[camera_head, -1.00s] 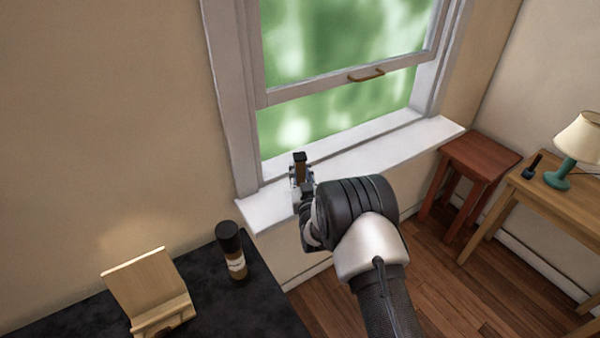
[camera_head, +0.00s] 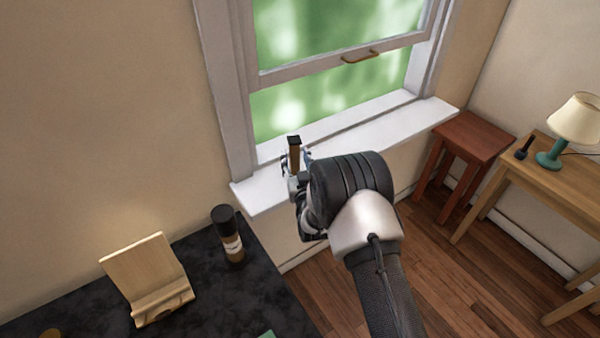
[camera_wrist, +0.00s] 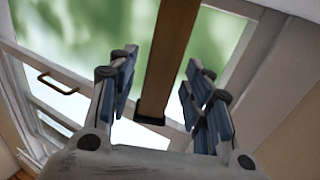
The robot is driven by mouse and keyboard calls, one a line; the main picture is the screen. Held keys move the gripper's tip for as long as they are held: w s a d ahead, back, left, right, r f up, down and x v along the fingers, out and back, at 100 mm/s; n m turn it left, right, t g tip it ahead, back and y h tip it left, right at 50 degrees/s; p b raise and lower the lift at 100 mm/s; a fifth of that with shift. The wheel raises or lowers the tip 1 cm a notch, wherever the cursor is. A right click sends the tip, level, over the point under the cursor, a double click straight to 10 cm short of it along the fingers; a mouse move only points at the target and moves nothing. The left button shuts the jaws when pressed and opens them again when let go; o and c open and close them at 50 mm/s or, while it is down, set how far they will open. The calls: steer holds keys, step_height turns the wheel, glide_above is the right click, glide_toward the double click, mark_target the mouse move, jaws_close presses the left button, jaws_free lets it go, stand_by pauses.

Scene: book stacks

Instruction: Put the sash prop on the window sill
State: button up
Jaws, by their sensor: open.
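The sash prop (camera_head: 295,158) is a brown wooden bar with a dark end cap. In the head view it stands upright over the left part of the white window sill (camera_head: 385,137). Its lower end is hidden behind my gripper (camera_head: 295,167), so contact with the sill cannot be told. In the wrist view the sash prop (camera_wrist: 168,52) runs between the blue-padded fingers of my gripper (camera_wrist: 163,85), with a gap on both sides. The gripper is open around the prop. The window sash (camera_head: 340,62) with its brass handle (camera_head: 360,56) is partly raised above the sill.
A dark counter (camera_head: 200,300) at lower left holds a wooden stand (camera_head: 147,275) and a dark-capped bottle (camera_head: 229,236). A red-brown stool (camera_head: 472,137) and a wooden table (camera_head: 560,180) with a lamp (camera_head: 575,120) are on the right. The sill is clear right of my gripper.

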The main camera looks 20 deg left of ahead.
steer(key=p+v, duration=0.1)
steer(key=v, duration=0.8)
steer(key=shift+s+p, duration=0.3)
steer(key=shift+s, duration=0.05)
steer(key=shift+d+r, duration=0.15)
steer(key=shift+d, duration=0.05)
